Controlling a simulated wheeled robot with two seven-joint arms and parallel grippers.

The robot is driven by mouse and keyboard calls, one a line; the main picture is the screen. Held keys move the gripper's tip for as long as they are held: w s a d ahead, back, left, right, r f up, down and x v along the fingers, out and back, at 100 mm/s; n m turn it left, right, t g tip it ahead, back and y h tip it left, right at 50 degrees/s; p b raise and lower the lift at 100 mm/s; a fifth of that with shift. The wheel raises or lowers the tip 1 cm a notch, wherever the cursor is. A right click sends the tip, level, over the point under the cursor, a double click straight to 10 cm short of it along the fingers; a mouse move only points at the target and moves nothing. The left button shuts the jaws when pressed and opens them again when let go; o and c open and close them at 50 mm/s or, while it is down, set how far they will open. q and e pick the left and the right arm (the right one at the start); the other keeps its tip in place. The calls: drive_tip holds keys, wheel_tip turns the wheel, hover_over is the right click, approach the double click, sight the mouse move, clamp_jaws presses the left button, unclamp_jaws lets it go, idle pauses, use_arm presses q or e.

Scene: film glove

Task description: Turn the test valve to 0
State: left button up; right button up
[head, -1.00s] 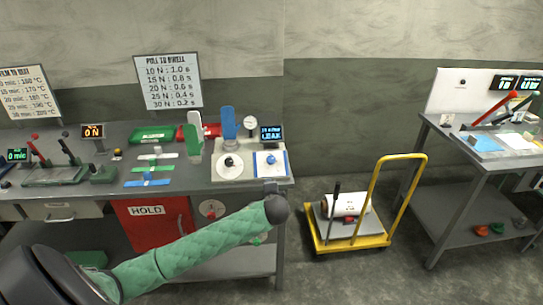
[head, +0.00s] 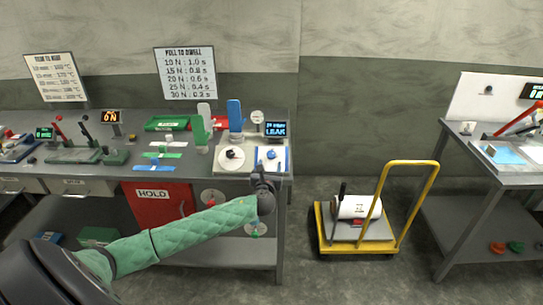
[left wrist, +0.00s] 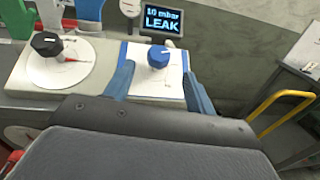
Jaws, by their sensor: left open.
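A blue knob (head: 271,154) sits on a white square plate (head: 263,164) on the bench's right end. In the left wrist view the blue knob (left wrist: 159,56) has a white mark on top. A black knob (head: 231,154) on a round white dial stands to its left; it also shows in the left wrist view (left wrist: 47,44). I cannot tell from a label which one is the test valve. My left gripper (head: 265,181) is open just in front of the blue knob. In the left wrist view its blue fingers (left wrist: 160,90) spread either side below the knob, not touching it. My right gripper is out of view.
A display (left wrist: 162,24) behind the plate reads "10 mbar LEAK". A pressure gauge (head: 257,116) and upright blue (head: 235,115) and green (head: 199,131) pieces stand behind the dials. A yellow trolley (head: 362,247) stands on the floor right of the bench.

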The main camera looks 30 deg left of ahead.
sight(271, 156)
use_arm(q)
drive_tip(key=p+x, duration=0.2)
drive_tip(key=x, duration=0.4)
drive_tip(key=shift+w+a+r+p, duration=0.1)
drive_tip(key=shift+w+a+p, duration=0.1)
drive_tip(key=shift+p, duration=0.1)
drive_tip(key=shift+w+a, duration=0.25)
drive_tip(key=shift+w, duration=0.2)
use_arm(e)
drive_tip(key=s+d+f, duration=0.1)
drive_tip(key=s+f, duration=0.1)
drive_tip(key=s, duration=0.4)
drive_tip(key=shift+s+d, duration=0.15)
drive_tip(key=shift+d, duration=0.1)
use_arm(q)
drive_tip(key=c, duration=1)
drive_tip(key=shift+o, duration=0.2)
